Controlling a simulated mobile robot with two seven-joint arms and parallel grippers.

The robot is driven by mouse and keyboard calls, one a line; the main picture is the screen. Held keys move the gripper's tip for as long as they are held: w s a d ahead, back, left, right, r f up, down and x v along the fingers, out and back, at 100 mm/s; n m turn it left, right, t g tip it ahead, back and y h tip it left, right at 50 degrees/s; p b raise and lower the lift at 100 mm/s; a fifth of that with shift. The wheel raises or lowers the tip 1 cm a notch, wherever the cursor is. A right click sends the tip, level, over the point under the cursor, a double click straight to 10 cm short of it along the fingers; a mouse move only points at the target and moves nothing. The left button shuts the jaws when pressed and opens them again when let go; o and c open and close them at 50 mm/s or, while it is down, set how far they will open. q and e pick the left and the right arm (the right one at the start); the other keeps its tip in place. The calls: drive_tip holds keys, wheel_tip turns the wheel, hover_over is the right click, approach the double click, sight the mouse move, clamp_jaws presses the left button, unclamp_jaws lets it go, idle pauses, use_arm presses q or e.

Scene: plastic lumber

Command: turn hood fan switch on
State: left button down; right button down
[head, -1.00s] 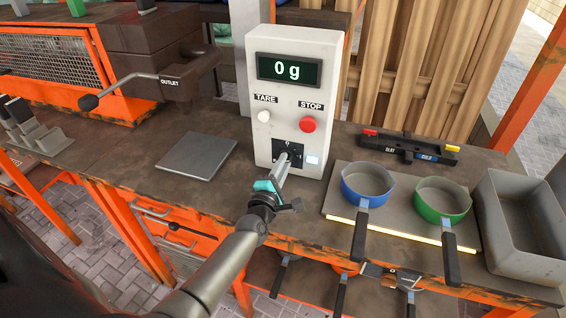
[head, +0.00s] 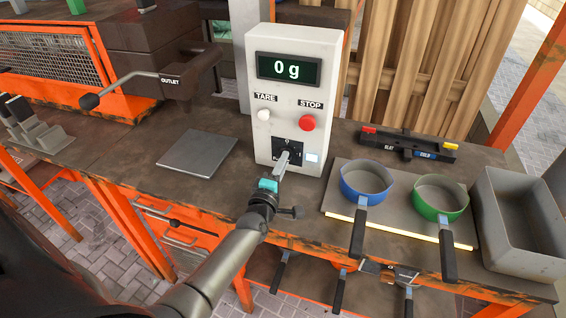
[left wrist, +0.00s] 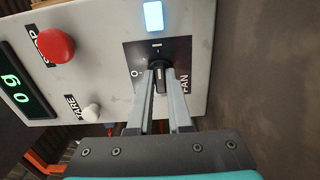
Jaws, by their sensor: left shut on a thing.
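The hood fan switch is a black rotary knob (left wrist: 160,76) on a dark square plate (head: 287,149), low on the front of a white control box (head: 262,100). The plate bears "FAN", an "O" mark and a line mark in the left wrist view. My left gripper (head: 286,160) reaches the knob from the front. In the left wrist view its two grey fingers (left wrist: 161,78) are shut on the knob, one on each side. The fingers partly hide the knob, and its exact setting is hard to tell. My right gripper is out of view.
Above the knob are a white TARE button (head: 264,115), a red STOP button (head: 307,123) and a display (head: 289,69) reading 0 g. A pale lit square (head: 312,158) is beside the plate. Blue (head: 367,181) and green (head: 440,197) pans stand at right.

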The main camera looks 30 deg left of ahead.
use_arm(q)
drive_tip(key=c, duration=0.8)
unclamp_jaws()
drive_tip(key=shift+c, duration=0.2)
drive_tip(key=shift+s, duration=0.1)
drive_tip(key=shift+s+d, duration=0.15)
drive_tip(key=shift+s, duration=0.4)
drive_tip(key=p+v, duration=0.1)
drive_tip(key=v, duration=1.3)
drive_tip(key=shift+p, duration=0.35)
